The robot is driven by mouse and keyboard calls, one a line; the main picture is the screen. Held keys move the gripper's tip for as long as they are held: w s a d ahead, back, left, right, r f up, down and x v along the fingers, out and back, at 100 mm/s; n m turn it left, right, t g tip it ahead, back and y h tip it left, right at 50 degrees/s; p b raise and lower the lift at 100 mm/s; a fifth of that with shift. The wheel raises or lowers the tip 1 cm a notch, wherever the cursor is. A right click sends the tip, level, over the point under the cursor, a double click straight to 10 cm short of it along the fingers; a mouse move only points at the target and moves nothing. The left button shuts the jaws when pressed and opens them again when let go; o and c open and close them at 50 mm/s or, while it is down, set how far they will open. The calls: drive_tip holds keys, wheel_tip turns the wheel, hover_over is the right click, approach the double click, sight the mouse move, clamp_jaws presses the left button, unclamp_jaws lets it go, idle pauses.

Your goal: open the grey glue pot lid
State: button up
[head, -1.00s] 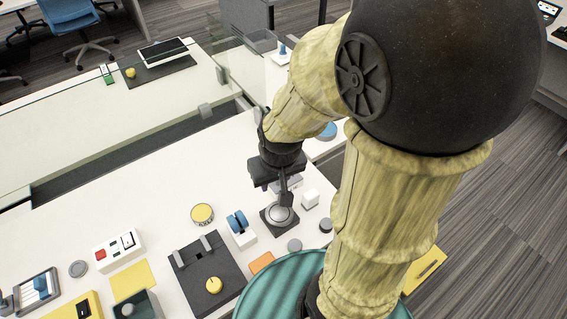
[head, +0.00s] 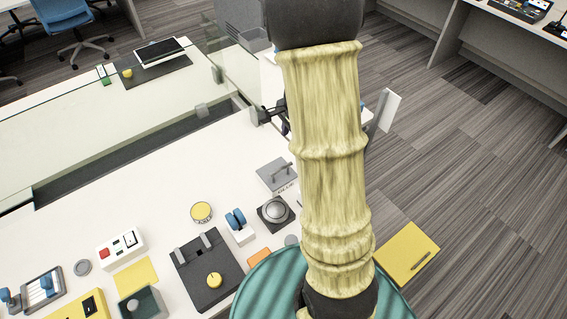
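A grey square lid (head: 270,174) with a raised bar handle (head: 282,171) sits on the white table, left of my arm. It appears to lie flat.
A silver dome on a dark base (head: 275,210) stands just in front of the lid. A blue-topped switch (head: 237,221), a yellow round tin (head: 201,212) and a black box (head: 208,272) are nearby. A glass divider (head: 120,120) runs along the table's back.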

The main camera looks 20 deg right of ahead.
sight(283, 167)
drive_tip(key=shift+f, duration=0.1)
drive_tip(key=w+f, duration=0.1)
drive_tip(key=f, duration=0.4)
drive_tip(key=w+f+b, duration=0.1)
drive_tip(key=f, duration=0.5)
drive_tip(key=w+f, duration=0.1)
drive_tip(key=f, duration=0.5)
drive_tip(key=shift+w+a+b, duration=0.2)
drive_tip(key=shift+a+b, duration=0.1)
drive_tip(key=shift+a, duration=0.05)
clamp_jaws()
